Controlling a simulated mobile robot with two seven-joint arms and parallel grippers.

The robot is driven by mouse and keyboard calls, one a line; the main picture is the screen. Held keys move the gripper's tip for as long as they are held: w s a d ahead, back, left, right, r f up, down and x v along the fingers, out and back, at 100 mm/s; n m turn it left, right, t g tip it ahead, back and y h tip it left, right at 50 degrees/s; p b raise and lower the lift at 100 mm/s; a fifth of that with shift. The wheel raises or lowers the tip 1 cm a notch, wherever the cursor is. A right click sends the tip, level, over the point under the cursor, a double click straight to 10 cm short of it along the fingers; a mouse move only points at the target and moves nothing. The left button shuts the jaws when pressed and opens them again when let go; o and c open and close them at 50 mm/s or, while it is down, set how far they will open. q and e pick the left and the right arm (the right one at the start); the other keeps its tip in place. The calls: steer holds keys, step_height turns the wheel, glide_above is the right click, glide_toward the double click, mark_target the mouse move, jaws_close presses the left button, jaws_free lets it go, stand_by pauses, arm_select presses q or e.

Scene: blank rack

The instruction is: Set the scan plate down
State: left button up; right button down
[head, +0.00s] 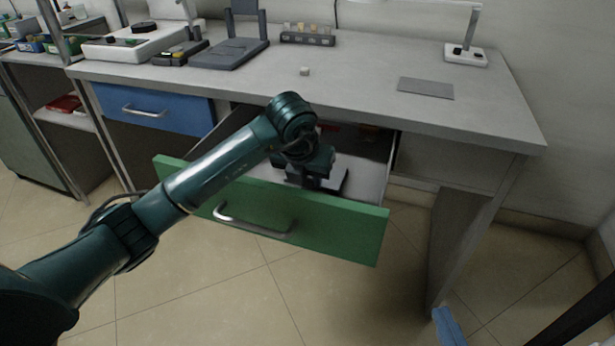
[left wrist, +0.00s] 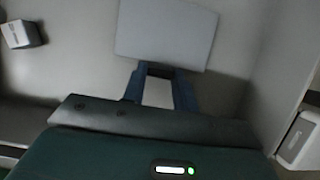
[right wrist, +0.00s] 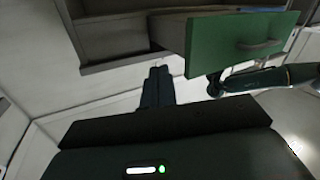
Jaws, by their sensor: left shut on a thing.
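The scan plate (left wrist: 165,35) is a flat, light grey rectangle in the left wrist view. My left gripper (left wrist: 160,88) is shut on its near edge. In the head view my left gripper (head: 318,180) is down in the open green-fronted drawer (head: 285,222), and the wrist hides much of what it holds. I cannot tell whether the plate touches the drawer floor. My right gripper (right wrist: 158,75) is shut and empty in the right wrist view, in front of and below the desk.
A small white box (left wrist: 20,33) shows at the left of the left wrist view. On the desk (head: 350,75) lie a thin grey mat (head: 426,88) and a small pale cube (head: 305,71). A tube rack (head: 307,38) stands behind. A blue drawer (head: 155,108) is shut.

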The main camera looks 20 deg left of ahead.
arm_select(q)
steer(key=o, duration=1.1)
steer(key=shift+c, duration=0.2)
steer(key=shift+r, duration=0.1)
steer(key=p+v, duration=0.2)
steer(key=v, duration=1)
steer(key=shift+p, duration=0.35)
arm_select(e)
steer(key=shift+s+d+f+m+g+h, duration=0.2)
steer(key=shift+d+m+g+h, duration=0.25)
steer(key=shift+g, duration=0.55)
